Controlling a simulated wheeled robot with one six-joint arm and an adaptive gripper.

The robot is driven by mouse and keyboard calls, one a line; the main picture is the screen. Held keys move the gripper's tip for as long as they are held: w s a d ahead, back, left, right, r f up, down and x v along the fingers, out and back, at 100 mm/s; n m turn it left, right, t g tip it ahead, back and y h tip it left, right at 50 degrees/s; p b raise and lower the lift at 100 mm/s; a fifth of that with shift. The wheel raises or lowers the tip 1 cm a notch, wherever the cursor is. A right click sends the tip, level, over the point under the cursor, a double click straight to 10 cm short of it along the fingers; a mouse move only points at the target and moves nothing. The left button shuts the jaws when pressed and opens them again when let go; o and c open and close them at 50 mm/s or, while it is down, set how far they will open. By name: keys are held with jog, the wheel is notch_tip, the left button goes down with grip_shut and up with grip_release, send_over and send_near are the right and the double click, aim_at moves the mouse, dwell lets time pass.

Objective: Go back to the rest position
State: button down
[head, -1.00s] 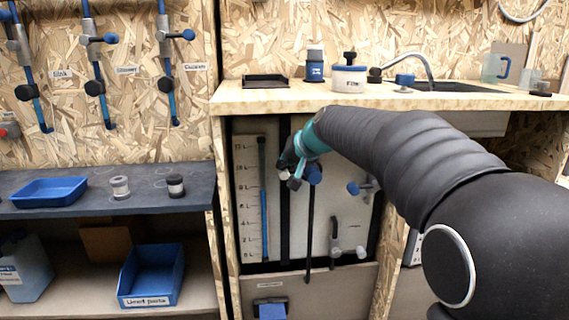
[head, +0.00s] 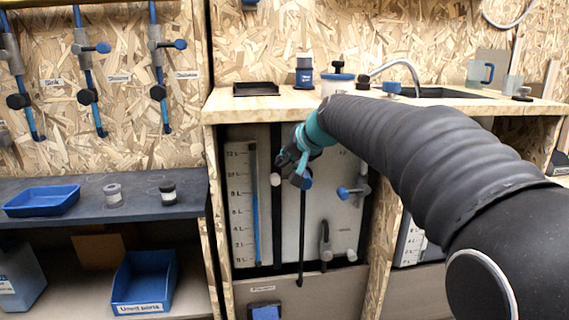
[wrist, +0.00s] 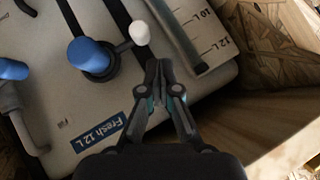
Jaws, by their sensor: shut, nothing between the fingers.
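My gripper (wrist: 158,72) is shut and empty in the wrist view, its fingertips together. It is in front of the fresh-water tank (wrist: 75,90), which carries a blue "Fresh 12 L" label (wrist: 100,133) and a litre scale. In the head view my gripper (head: 283,160) is near the upper part of the tank (head: 320,225), under the counter. A blue cap (wrist: 90,53) and a white knob (wrist: 140,33) show beside the fingertips. I cannot tell whether the fingers touch anything.
A wooden cabinet wall (wrist: 250,115) is close to the gripper. At left, a dark shelf (head: 90,205) holds a blue tray (head: 42,201); a blue parts bin (head: 144,283) stands below.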

jog(key=s+d+f+g+h+p, duration=0.1)
jog(key=s+d+f+g, duration=0.1)
jog(key=s+f, duration=0.3)
jog(key=s+d+f+g+h+p, duration=0.1)
jog(key=s+d+f, duration=0.2)
jog(key=s, duration=0.4)
jog(key=s+d+h+p, duration=0.1)
jog(key=s+d, duration=0.3)
jog(key=s, duration=0.8)
jog(key=s+d+f+n+h+p, duration=0.1)
jog(key=s+d+p, duration=0.3)
jog(key=s, duration=0.9)
jog(key=shift+f+h, duration=0.25)
jog(key=shift+h, duration=0.55)
